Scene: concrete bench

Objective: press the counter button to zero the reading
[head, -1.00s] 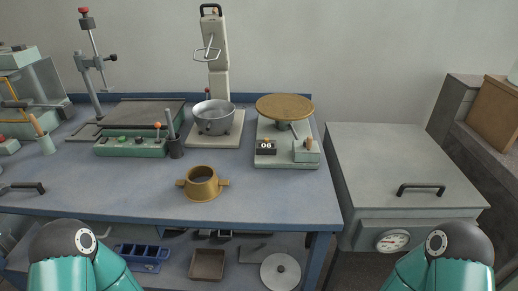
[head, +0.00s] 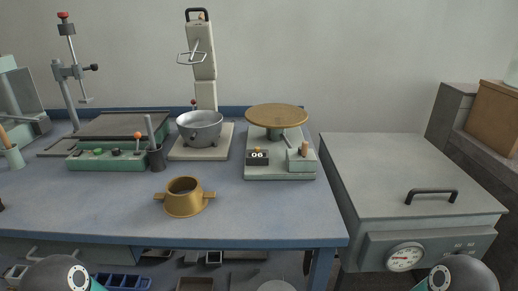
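The counter (head: 258,158) is a small black box with white digits that look like 06. It sits on the front left of a pale green device (head: 280,172) on the blue bench. A small pale spot shows on the counter's top, but it is too small to tell whether it is the button. A round brown disc (head: 278,116) tops the device. A pale block with a small orange knob (head: 304,149) sits at its front right. Neither gripper is in view; only rounded parts of my arms show at the bottom corners.
A brass ring with two handles (head: 185,197) stands on the bench (head: 260,212) left of the device. A grey pot (head: 200,127) and a green control box (head: 110,158) are behind. A grey lidded chest (head: 405,175) stands at right. The bench front before the device is clear.

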